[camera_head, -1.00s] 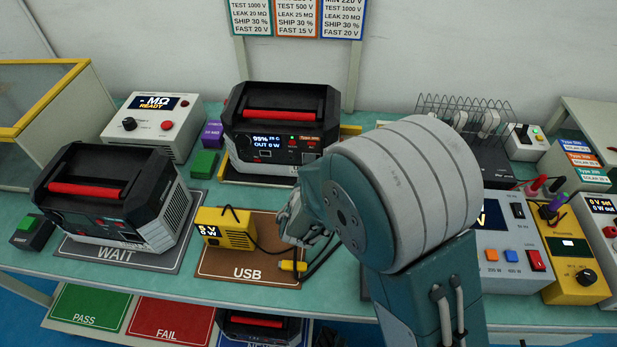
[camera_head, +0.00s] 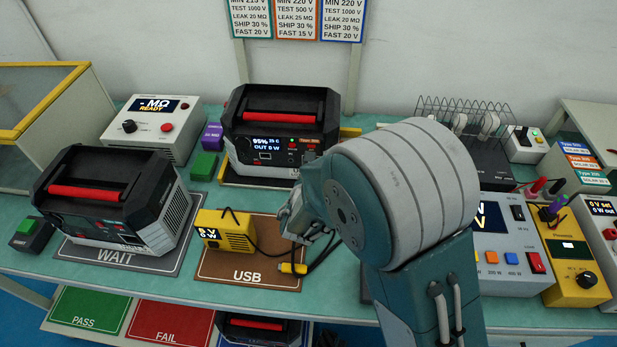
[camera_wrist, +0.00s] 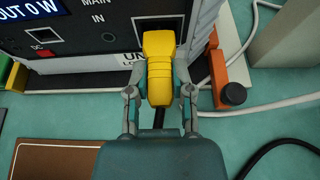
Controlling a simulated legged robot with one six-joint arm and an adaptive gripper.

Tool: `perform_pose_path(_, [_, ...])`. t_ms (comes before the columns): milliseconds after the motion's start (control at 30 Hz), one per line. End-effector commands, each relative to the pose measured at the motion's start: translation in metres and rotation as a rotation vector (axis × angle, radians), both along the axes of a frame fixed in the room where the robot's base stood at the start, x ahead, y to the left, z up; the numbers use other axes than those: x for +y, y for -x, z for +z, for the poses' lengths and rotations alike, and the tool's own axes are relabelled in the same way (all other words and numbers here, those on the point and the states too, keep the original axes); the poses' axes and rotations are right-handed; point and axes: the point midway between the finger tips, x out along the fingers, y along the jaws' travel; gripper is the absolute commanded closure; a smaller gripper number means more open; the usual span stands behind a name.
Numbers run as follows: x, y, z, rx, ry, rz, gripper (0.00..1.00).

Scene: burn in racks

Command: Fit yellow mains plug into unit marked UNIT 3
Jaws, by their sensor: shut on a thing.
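The yellow mains plug (camera_wrist: 160,72) is in my gripper (camera_wrist: 160,100), which is shut on it with one finger on each side. A dark cable leaves the plug's near end. The plug's far end overlaps a dark framed socket area on the front of a black unit (camera_wrist: 75,45); I cannot tell how deep it sits. My gripper (camera_head: 300,220) is partly hidden by my arm there.
An orange block with a black knob (camera_wrist: 230,92) stands close right of the plug. White cables run along the bench. In the head view, another unit (camera_head: 105,205) stands on the WAIT mat, and a yellow USB load (camera_head: 226,232) sits on the USB mat (camera_head: 215,268).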

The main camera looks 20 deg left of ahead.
Motion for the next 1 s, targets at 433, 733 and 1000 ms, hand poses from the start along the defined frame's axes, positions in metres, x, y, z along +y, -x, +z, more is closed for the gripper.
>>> perform_pose_path(433, [0.002, -0.008, 0.0, -0.001, 0.0, -0.001, 1.0])
perform_pose_path(733, [0.004, -0.013, 0.0, -0.002, -0.001, 0.0, 1.0])
perform_pose_path(1000, [0.006, -0.017, 0.001, -0.003, -0.001, -0.001, 1.0])
